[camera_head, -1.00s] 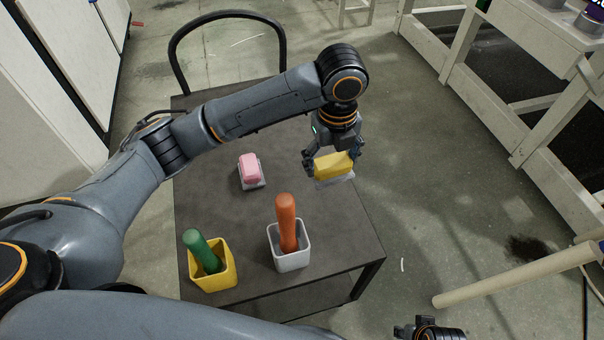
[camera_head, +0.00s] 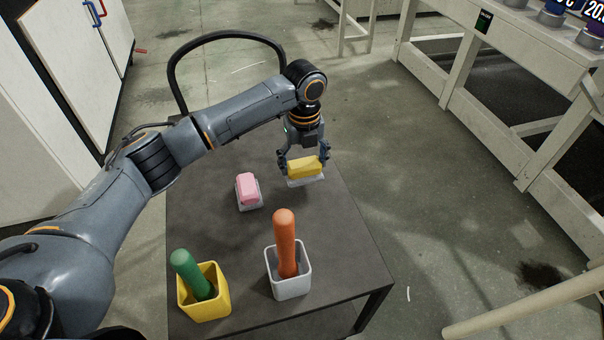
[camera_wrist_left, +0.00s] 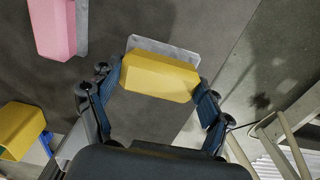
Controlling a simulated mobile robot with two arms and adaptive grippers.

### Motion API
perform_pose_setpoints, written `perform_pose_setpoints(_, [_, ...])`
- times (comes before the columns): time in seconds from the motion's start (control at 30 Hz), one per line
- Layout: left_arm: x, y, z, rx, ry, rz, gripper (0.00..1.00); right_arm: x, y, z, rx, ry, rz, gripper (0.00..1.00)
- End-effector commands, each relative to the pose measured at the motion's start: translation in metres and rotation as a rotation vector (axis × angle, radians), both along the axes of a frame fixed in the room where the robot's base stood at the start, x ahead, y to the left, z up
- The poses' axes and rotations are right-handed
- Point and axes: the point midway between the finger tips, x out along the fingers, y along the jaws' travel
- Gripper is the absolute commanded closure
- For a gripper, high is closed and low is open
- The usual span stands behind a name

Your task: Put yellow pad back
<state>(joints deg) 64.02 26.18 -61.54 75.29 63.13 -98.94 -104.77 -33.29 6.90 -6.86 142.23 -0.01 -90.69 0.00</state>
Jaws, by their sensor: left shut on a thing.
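The yellow pad (camera_head: 305,167) is between the fingers of my left gripper (camera_head: 304,162), at the right side of the dark table. A light grey tray (camera_head: 306,182) shows just under the pad. I cannot tell whether the pad rests in it or is slightly above it. In the left wrist view the yellow pad (camera_wrist_left: 160,76) sits between both fingers of my left gripper (camera_wrist_left: 160,88), and the grey tray (camera_wrist_left: 165,47) shows along its far edge. My right gripper is not in view.
A pink pad (camera_head: 248,187) lies on its own grey tray to the left. Nearer stand a yellow cup (camera_head: 207,305) with a green handle (camera_head: 190,272) and a white cup (camera_head: 290,283) with an orange handle (camera_head: 285,240). The table (camera_head: 225,245) is bare between them.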

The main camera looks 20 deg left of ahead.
Motion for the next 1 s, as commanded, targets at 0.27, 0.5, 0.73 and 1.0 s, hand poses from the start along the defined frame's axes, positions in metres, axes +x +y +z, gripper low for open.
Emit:
perform_pose_setpoints(0.27, [0.006,0.006,-0.032,0.000,0.001,0.000,0.47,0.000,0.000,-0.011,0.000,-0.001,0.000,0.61])
perform_pose_setpoints(0.5, [0.006,0.005,-0.040,-0.001,-0.002,0.000,0.47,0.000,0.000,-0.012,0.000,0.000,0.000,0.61])
perform_pose_setpoints(0.73, [0.006,0.006,-0.042,0.000,-0.001,0.001,0.09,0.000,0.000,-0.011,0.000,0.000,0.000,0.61])
perform_pose_setpoints(1.0, [0.006,0.006,-0.041,0.000,-0.001,0.001,0.00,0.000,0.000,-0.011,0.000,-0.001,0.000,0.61])
